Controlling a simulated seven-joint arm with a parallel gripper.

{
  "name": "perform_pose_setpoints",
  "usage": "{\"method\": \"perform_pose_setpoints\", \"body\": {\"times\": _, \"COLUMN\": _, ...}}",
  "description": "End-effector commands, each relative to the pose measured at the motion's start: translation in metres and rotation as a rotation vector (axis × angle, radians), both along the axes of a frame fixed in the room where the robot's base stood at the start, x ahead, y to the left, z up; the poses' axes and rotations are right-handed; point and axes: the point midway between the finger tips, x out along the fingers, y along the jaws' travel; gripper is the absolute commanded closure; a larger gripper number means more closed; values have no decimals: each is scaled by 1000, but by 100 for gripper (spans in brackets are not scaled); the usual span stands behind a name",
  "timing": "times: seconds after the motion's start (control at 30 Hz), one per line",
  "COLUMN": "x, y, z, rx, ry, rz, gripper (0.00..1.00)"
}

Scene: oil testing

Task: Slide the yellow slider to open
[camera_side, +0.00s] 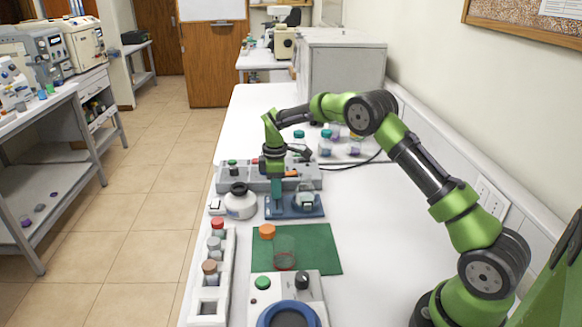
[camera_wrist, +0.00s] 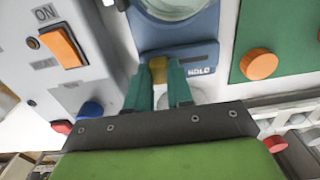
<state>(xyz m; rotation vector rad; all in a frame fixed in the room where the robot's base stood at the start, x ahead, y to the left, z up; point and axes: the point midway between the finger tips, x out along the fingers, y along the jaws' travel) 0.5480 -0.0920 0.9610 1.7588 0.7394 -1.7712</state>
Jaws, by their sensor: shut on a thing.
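The yellow slider (camera_wrist: 158,70) is a small block on the front of the blue device (camera_wrist: 190,25), beside a dark strip and the label HOLD. My gripper (camera_wrist: 158,85) has its two teal fingers on either side of the slider and is shut on it. In the side view my gripper (camera_side: 277,196) points down at the left part of the blue device (camera_side: 308,211). The slider is hidden behind the fingers there. A glass vessel (camera_side: 305,195) stands on the device's right part. I cannot tell how far the slider sits along its track.
A grey panel (camera_wrist: 100,60) with an orange switch (camera_wrist: 60,45) marked ON lies close beside my fingers. A green mat (camera_side: 325,255) with an orange cap (camera_side: 267,231) lies in front. A vial rack (camera_side: 209,305) is at front left.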

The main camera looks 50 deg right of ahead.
Motion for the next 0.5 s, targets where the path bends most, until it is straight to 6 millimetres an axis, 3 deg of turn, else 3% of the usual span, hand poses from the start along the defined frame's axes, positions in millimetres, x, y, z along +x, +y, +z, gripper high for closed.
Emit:
{"method": "perform_pose_setpoints", "body": {"times": 0.03, "x": 4, "y": -5, "z": 1, "rx": -13, "ry": -19, "rz": 3, "gripper": 77}}
{"method": "perform_pose_setpoints", "body": {"times": 0.2, "x": 4, "y": -5, "z": 1, "rx": -13, "ry": -17, "rz": 2, "gripper": 53}}
{"method": "perform_pose_setpoints", "body": {"times": 0.5, "x": 3, "y": -3, "z": 3, "rx": -9, "ry": -13, "rz": 3, "gripper": 53}}
